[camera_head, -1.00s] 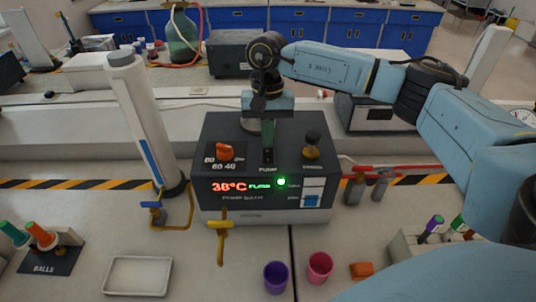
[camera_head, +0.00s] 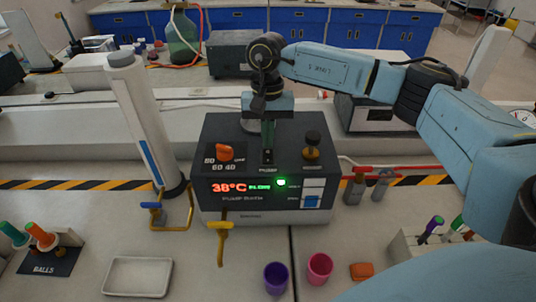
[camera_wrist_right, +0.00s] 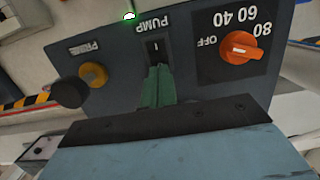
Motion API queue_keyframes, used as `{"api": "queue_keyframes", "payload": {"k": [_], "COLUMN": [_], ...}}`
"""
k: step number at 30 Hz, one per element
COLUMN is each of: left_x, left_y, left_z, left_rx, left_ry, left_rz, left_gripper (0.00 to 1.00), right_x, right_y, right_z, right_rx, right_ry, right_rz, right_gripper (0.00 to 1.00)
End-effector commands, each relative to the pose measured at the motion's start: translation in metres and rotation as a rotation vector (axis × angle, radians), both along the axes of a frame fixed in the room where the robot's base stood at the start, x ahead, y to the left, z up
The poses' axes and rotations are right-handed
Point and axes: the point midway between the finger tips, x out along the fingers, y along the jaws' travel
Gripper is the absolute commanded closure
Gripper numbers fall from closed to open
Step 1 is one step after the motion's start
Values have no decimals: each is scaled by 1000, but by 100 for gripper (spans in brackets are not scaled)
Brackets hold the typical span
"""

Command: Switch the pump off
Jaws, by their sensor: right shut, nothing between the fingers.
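The pump box (camera_head: 225,135) stands on the bench in the middle of the head view. Its sloped top carries an orange dial (camera_head: 225,152), a black switch marked PUMP (camera_head: 267,157) and a dark knob (camera_head: 312,138). Its front shows a red 38°C readout and a lit green lamp (camera_head: 281,181). In the right wrist view the small switch (camera_wrist_right: 155,48) lies just beyond my green fingertips. My right gripper (camera_head: 267,146) points down at the switch, shut and empty; whether it touches cannot be told. My left gripper is not in view.
A tall white column (camera_head: 143,120) stands left of the box. Yellow (camera_head: 221,240) and blue-handled (camera_head: 150,205) valves are in front and left. Purple (camera_head: 276,277) and pink (camera_head: 319,268) cups, an orange block (camera_head: 361,271) and a white tray (camera_head: 138,276) lie nearer.

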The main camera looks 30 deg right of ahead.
Motion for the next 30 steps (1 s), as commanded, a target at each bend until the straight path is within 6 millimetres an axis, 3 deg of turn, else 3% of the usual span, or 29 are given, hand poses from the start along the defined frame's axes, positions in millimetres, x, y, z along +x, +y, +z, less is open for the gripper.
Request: {"api": "queue_keyframes", "payload": {"k": [30], "left_x": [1], "left_y": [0], "left_z": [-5], "left_rx": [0], "left_ry": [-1], "left_rz": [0], "left_gripper": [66], "right_x": [0], "right_y": [0], "right_z": [-6], "right_rx": [0], "right_ry": [0], "right_rz": [0], "right_gripper": [100]}}
